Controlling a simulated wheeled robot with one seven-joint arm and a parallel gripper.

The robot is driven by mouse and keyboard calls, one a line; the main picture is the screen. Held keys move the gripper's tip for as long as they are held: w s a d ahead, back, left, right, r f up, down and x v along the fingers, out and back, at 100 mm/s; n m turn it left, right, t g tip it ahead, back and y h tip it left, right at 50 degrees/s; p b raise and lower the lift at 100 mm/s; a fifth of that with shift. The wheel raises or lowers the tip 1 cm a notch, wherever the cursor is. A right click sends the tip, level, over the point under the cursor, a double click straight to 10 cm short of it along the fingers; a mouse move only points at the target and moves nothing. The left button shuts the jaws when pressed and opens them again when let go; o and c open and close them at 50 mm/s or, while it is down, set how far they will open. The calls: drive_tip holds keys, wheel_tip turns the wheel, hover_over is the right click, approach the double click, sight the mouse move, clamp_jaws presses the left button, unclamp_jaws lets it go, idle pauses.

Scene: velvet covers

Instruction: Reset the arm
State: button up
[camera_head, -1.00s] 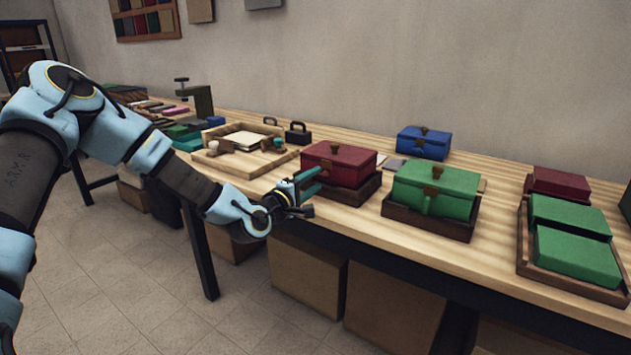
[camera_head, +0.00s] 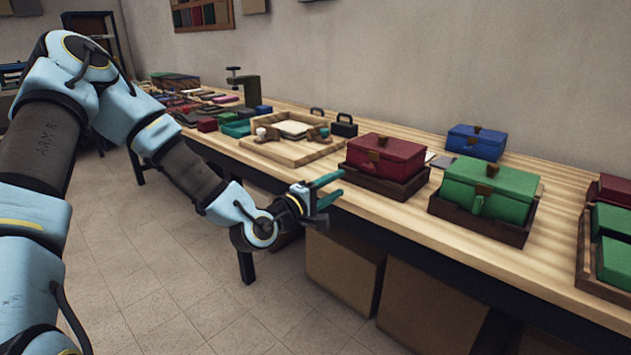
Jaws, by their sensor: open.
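My arm reaches in from the left of the head view, bent at a high elbow and sloping down to the right. My gripper (camera_head: 330,198) is open, with its fingers apart and nothing seen between them. It is at the front edge of the wooden workbench (camera_head: 400,222), to the left of the red box (camera_head: 385,155) in its dark tray. It appears apart from the box, though its exact height over the bench edge is hard to tell.
A green box (camera_head: 490,190) in a dark tray and a blue box (camera_head: 476,142) stand to the right. A wooden tray (camera_head: 290,152) lies behind my wrist. Cardboard boxes (camera_head: 343,272) sit under the bench. The tiled floor (camera_head: 180,290) in front is clear.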

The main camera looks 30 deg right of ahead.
drive_tip(key=w+a+f+m+y+p, duration=0.2)
drive_tip(key=w+a+m+y, duration=0.3)
drive_tip(key=a, duration=0.6)
drive_tip(key=w+a+f+m+y+p, duration=0.1)
drive_tip(key=w+a+f+y+p, duration=0.15)
drive_tip(key=a+y, duration=0.65)
drive_tip(key=s+a+r+g+y+p, duration=0.1)
drive_tip(key=s+a+r, duration=0.1)
drive_tip(key=a, duration=0.7)
drive_tip(key=s+a+r+n+g+y, duration=0.1)
drive_tip(key=s+a+r, duration=0.1)
drive_tip(key=a+r, duration=0.3)
drive_tip(key=s+a+r+g+y+p, duration=0.1)
drive_tip(key=s+a+r, duration=0.2)
drive_tip(key=a, duration=0.9)
drive_tip(key=shift+a+r+n+p, duration=0.3)
drive_tip(key=shift+r+p, duration=0.05)
drive_tip(key=shift+r, duration=0.35)
